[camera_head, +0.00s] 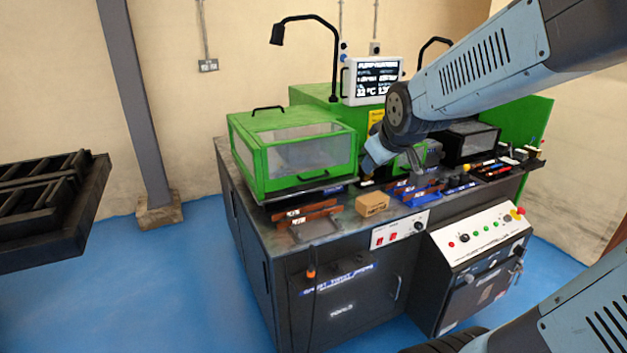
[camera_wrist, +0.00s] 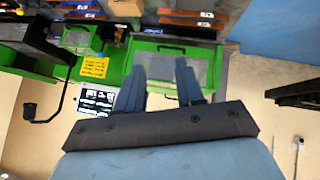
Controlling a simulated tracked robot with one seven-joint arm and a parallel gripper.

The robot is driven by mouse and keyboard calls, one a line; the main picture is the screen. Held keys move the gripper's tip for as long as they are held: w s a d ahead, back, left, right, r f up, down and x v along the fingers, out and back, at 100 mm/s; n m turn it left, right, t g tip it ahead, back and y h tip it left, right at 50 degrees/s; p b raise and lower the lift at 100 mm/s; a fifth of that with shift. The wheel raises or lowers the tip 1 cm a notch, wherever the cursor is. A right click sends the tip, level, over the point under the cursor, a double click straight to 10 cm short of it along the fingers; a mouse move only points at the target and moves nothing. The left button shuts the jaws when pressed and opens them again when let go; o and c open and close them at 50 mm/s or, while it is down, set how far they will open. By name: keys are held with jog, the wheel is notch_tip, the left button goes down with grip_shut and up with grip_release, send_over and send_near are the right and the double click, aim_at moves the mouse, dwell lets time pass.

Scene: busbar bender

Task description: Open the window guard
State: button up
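The window guard (camera_head: 255,158) is a green-framed box with clear panels at the left of the bender's top, and it looks closed. It has a black handle (camera_head: 313,175) low on its front and another handle (camera_head: 268,108) on top. In the wrist view the guard (camera_wrist: 214,68) lies beyond my fingers, its green frame and clear panel showing between and beside them. My gripper (camera_wrist: 160,66) is open and empty, its two fingers apart. In the head view my arm reaches down just right of the guard, and the fingers are hard to make out.
A display screen (camera_head: 372,80) and a black lamp (camera_head: 333,60) stand behind the guard. A brown block (camera_head: 372,204) and copper bars (camera_head: 308,214) lie in front. A control panel (camera_head: 484,238) is at the right. A dark rack (camera_head: 45,220) stands at the far left.

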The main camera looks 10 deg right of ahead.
jog(key=w+f+n+t, duration=0.2)
jog(key=w+f+n, duration=0.15)
jog(key=w, duration=0.35)
jog(key=w+f+n+t, duration=0.1)
jog(key=w+f+n, duration=0.25)
jog(key=w, duration=0.45)
jog(key=w+a+f+n+t+y, duration=0.1)
jog(key=w+f+n+t+y, duration=0.15)
jog(key=f+n, duration=0.3)
jog(key=w+a+f+n+t+y, duration=0.1)
jog(key=w+a+f+n+y, duration=0.1)
jog(key=w+f+n, duration=0.35)
jog(key=w+a+f+m, duration=0.1)
jog(key=w+f, duration=0.1)
jog(key=w, duration=0.3)
jog(key=w+a+f, duration=0.2)
jog(key=w, duration=0.4)
jog(key=shift+m, duration=0.4)
jog(key=shift+w, duration=0.1)
jog(key=shift+c, duration=0.5)
jog(key=shift+f, duration=0.1)
grip_shut()
